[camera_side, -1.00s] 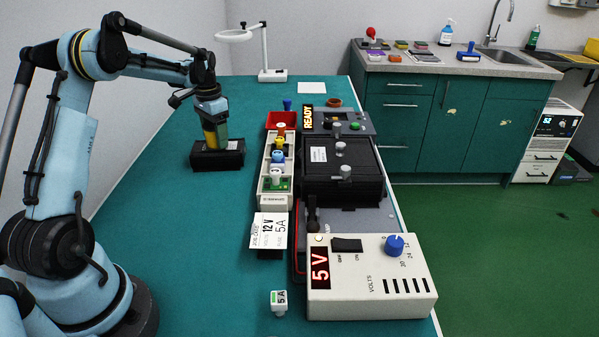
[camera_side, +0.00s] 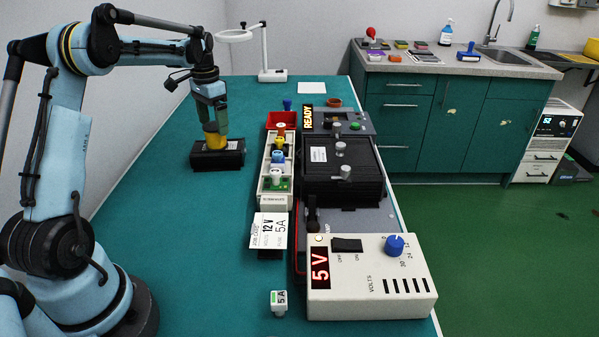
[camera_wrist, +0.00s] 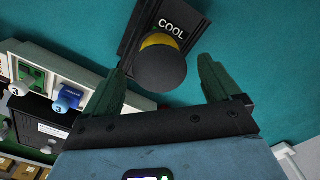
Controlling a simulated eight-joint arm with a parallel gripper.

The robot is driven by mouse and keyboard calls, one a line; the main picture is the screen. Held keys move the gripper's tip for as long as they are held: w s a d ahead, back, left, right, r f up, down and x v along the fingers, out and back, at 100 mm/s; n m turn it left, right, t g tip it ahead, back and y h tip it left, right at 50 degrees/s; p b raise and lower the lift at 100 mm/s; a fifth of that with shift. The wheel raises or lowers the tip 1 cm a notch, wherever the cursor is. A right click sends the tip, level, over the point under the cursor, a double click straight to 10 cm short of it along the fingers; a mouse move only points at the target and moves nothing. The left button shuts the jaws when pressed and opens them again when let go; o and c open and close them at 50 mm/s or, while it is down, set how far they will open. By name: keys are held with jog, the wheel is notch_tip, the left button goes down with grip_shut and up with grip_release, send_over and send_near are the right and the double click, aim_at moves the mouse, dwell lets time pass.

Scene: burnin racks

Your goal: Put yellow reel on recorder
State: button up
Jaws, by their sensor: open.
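I see nothing clearly recognisable as a reel or a recorder. A yellow piece (camera_side: 214,141) stands in a black block (camera_side: 232,159) on the left of the green bench. In the wrist view the piece shows a round dark grey top (camera_wrist: 160,70) over a yellow body, and the block reads COOL (camera_wrist: 172,27). My gripper (camera_side: 214,121) is open just above the yellow piece. In the wrist view its two green fingers (camera_wrist: 161,65) lie on either side of the dark top, apart from it.
A white rack (camera_side: 264,187) holds several knobbed modules, with a red bin (camera_side: 271,120) behind. A black lidded box (camera_side: 345,186) and a white supply reading 5V (camera_side: 412,301) stand to the right. A small 5A plug (camera_side: 279,302) lies in front. The bench between block and rack is clear.

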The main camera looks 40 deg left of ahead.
aim_at(214, 126)
notch_tip(214, 126, up, 8)
jog(key=shift+f, duration=0.25)
jog(key=shift+d+r, duration=0.15)
jog(key=shift+d, duration=0.05)
jog(key=s+d+r+t+y, duration=0.1)
jog(key=d+t, duration=0.1)
jog(key=d, duration=0.7)
jog(key=s+d+r+t, duration=0.1)
jog(key=s+d+r, duration=0.1)
jog(key=d, duration=0.6)
jog(key=s+d+f+t, duration=0.2)
jog(key=s+d+f, duration=0.1)
jog(key=d, duration=0.3)
jog(key=s+d+f+t+h, duration=0.1)
jog(key=s+d+f+t, duration=0.1)
jog(key=s+d, duration=0.3)
jog(key=shift+s+d+f, duration=0.4)
jog(key=shift+d+f, duration=0.45)
jog(key=shift+f, duration=0.05)
